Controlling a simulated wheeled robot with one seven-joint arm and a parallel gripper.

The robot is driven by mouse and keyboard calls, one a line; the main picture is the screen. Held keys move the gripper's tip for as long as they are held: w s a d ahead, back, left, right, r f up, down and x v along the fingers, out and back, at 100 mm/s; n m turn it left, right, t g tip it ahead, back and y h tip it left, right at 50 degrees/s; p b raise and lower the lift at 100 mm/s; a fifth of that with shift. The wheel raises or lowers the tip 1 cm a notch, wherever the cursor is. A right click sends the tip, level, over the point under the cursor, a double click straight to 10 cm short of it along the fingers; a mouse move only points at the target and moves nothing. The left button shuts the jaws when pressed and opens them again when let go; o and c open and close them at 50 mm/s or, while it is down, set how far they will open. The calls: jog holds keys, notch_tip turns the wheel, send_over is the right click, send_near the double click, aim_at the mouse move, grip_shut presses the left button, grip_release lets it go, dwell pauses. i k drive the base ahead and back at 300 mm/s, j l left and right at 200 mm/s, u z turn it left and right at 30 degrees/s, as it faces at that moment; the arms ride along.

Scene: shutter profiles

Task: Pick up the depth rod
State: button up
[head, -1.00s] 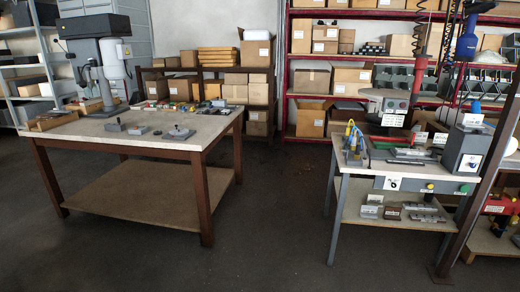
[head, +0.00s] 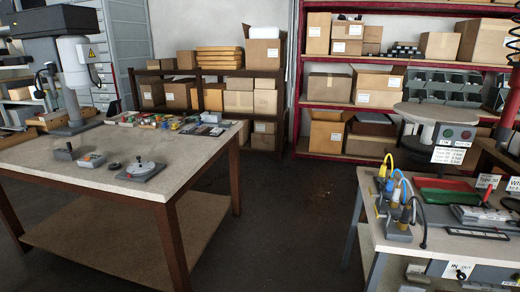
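I cannot pick out the depth rod for certain in the head view. The left workbench (head: 75,172) carries small grey blocks, a round dial-like piece on a grey base (head: 140,171), and a row of small coloured items (head: 150,121) along its back edge. The right bench (head: 437,243) holds a grey stand with upright yellow- and blue-topped tools (head: 398,203), a red and green tray (head: 446,192) and a dark flat panel with metal parts (head: 480,216). These parts are too small to name. My gripper is not in view.
A drill-press-like machine (head: 73,62) stands on the left workbench. Shelves with cardboard boxes (head: 240,97) and a red rack (head: 300,80) line the back. A round grey table (head: 430,112) is behind the right bench. The dark floor (head: 280,230) between the benches is clear.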

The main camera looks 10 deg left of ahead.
aim_at(69, 145)
jog(key=i+j+u, duration=0.1)
jog(key=i+u, duration=0.25)
jog(key=i, duration=0.15)
jog(key=i+u, duration=0.4)
jog(key=i+l+u, duration=0.35)
jog(key=i, duration=0.25)
jog(key=i+j+u, duration=0.1)
jog(key=i+u, duration=0.35)
jog(key=i, duration=0.15)
jog(key=i+l+u, duration=0.15)
jog(key=i+u, duration=0.25)
jog(key=i, duration=0.2)
jog(key=u, duration=1)
jog(key=i+u, duration=0.2)
jog(key=i, duration=3.25)
jog(key=i+z, duration=0.25)
jog(key=i, duration=0.15)
jog(key=i+j+z, duration=0.25)
jog(key=i, duration=0.15)
jog(key=i+j+z, duration=0.25)
jog(key=i+l, duration=0.1)
jog(key=i, duration=0.05)
